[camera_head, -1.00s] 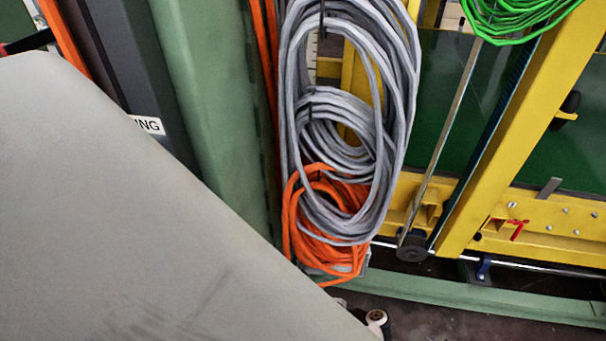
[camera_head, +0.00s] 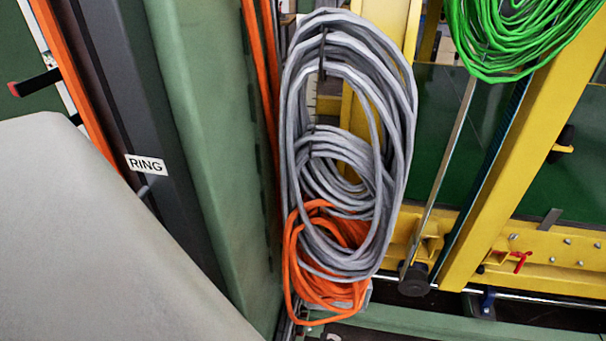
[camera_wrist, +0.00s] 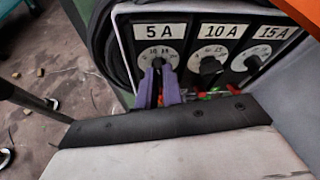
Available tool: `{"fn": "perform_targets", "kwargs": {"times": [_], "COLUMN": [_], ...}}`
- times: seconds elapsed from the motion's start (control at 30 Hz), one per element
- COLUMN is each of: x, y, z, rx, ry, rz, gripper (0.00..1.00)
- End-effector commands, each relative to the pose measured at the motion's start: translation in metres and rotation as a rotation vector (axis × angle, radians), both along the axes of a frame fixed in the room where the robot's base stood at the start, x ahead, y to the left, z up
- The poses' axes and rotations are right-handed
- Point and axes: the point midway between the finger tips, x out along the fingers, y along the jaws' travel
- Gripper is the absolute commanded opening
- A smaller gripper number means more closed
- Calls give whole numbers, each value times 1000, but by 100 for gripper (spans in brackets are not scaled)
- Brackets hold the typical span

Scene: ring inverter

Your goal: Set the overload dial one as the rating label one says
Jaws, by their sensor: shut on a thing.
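In the wrist view, a row of dials sits on a panel under the white rating labels. The first rating label (camera_wrist: 160,31) reads 5 A. Below it is the first overload dial (camera_wrist: 151,52), with a pale round scale and a dark knob. My gripper (camera_wrist: 159,71) has its purple fingers at this knob, shut on it. The fingers hide part of the knob, so its exact setting cannot be read. The head view shows neither the dials nor my gripper.
To the right are the 10 A dial (camera_wrist: 209,65) and 15 A dial (camera_wrist: 252,63). A dark cable loops left of the panel. The head view shows grey coiled cable (camera_head: 345,95), orange cable (camera_head: 330,262), a RING sign (camera_head: 146,164) and yellow framing (camera_head: 520,150).

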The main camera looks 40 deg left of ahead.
Motion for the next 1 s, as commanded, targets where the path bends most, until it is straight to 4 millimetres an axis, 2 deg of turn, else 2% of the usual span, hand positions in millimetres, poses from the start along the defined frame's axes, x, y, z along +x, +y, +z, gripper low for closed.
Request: {"fn": "perform_targets", "kwargs": {"times": [0.37,1.0], "x": [-1,-4], "y": [-1,-3], "z": [-2,-7], "rx": [77,347], "ry": [-125,-564], "rz": [-2,-3], "gripper": [0,0]}}
